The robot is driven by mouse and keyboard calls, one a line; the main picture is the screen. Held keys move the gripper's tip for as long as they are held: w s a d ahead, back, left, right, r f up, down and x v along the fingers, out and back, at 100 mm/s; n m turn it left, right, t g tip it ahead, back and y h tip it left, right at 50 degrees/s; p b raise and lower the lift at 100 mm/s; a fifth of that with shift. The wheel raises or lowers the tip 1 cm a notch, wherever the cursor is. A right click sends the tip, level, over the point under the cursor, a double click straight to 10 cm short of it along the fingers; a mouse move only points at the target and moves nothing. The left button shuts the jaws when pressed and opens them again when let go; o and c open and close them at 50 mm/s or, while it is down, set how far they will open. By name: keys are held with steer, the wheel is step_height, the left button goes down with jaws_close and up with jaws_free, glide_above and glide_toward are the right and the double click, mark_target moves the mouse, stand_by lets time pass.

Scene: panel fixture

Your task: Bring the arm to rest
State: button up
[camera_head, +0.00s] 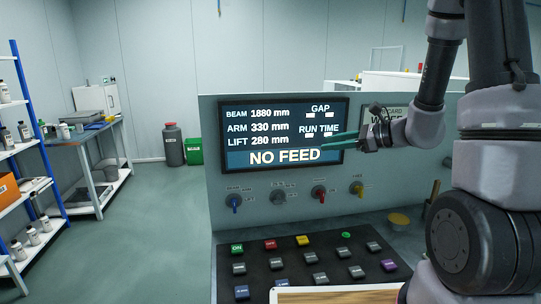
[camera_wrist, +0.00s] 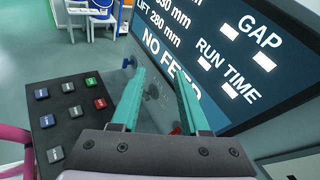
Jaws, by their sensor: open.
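My arm reaches in from the right of the head view, bent downward at its wrist. My gripper (camera_head: 330,146) is in front of the right part of the panel's display screen (camera_head: 262,113), its fingers pointing left. In the wrist view my gripper (camera_wrist: 160,82) shows two teal fingers apart with nothing between them. The screen (camera_wrist: 218,48) lies close behind and to the right of the fingers there. I cannot tell whether a fingertip touches it.
Below the screen are several knobs (camera_head: 278,196) and a sloped keypad (camera_head: 310,262) with coloured buttons. A yellow round item (camera_head: 399,218) sits on the ledge at right. A shelf rack (camera_head: 30,150) and a bench (camera_head: 88,138) stand at left. The floor between is clear.

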steer(key=s+a+r+n+g+h, duration=0.1)
steer(key=s+r+n+g, duration=0.1)
steer(key=s+r+n, duration=0.3)
steer(key=s+a+r+n+g+h, duration=0.1)
steer(key=s+r+n+g, duration=0.2)
steer(key=s, duration=0.4)
steer(key=s+d+r+n+t+h, duration=0.5)
steer(key=s+d+r+n+h, duration=0.1)
steer(key=d+r+n+h, duration=0.1)
steer(key=shift+s+d+n+h, duration=0.4)
steer(key=shift+d+n+h, duration=0.3)
steer(key=shift+d+n, duration=0.2)
